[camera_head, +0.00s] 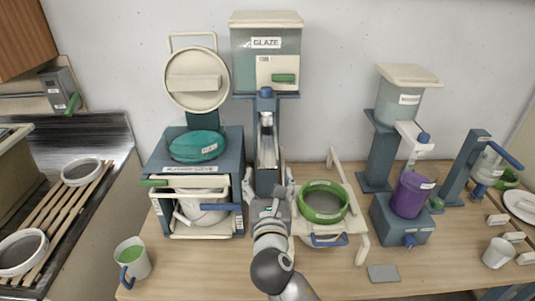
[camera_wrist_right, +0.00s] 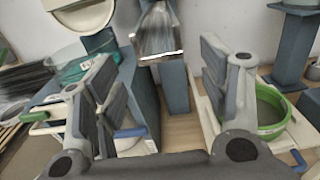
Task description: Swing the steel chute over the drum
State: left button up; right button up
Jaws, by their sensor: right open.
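The steel chute (camera_head: 267,145) is a shiny metal trough that hangs below the glaze hopper (camera_head: 266,60) on a blue post. It also shows in the right wrist view (camera_wrist_right: 158,32), at the top, ahead of the fingers. A round green-rimmed vessel (camera_head: 323,218), perhaps the drum, stands to the right of the chute; its green rim shows in the wrist view (camera_wrist_right: 270,128). My right gripper (camera_head: 269,188) is open and empty, just below and in front of the chute. Its fingers show apart in the wrist view (camera_wrist_right: 162,92). My left gripper is not in view.
A blue press-like box (camera_head: 233,150) with a round cream lid (camera_head: 197,80) stands left of the chute. A mug (camera_head: 139,264) is at the table's front left. A purple bucket (camera_head: 408,197) and a white cup (camera_head: 497,252) are on the right. The table's front middle is mostly clear.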

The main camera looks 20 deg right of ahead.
aim_at(268, 153)
jog(key=p+x, duration=0.2)
jog(key=x, duration=0.8)
jog(key=shift+w+d, duration=0.1)
jog(key=shift+w, duration=0.25)
jog(key=c, duration=1.4)
jog(key=shift+f, duration=0.1)
